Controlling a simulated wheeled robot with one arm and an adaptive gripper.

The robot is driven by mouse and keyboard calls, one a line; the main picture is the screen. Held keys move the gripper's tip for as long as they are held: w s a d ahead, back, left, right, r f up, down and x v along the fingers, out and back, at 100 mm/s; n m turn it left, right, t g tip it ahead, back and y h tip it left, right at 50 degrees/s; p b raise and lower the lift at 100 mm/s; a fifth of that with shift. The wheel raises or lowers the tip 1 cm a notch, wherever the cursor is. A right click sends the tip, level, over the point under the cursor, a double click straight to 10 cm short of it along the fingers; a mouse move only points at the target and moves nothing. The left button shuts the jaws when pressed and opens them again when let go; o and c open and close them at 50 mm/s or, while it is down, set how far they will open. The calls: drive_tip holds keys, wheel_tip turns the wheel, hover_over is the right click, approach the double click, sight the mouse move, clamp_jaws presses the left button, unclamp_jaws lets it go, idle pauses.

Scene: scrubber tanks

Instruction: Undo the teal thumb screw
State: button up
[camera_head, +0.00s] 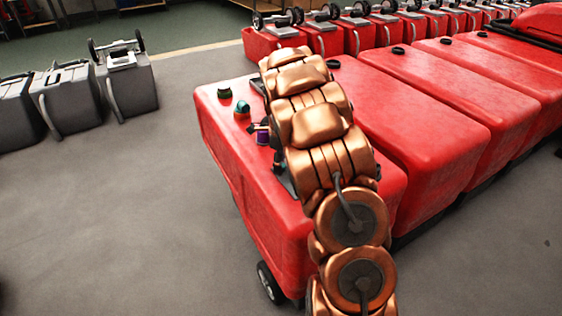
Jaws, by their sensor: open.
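The teal thumb screw (241,107) stands on top of the near red tank (225,135), close to its left edge. It looks upright, and nothing visibly touches it. My copper-coloured arm rises from the bottom and crosses the tank top just right of the screw.
More red tanks (430,110) stand close together at right. Grey tanks (128,87) stand at left. The floor (130,220) at left front is clear.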

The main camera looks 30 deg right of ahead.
clamp_jaws()
idle(0.5)
drive_tip(key=shift+n, duration=0.3)
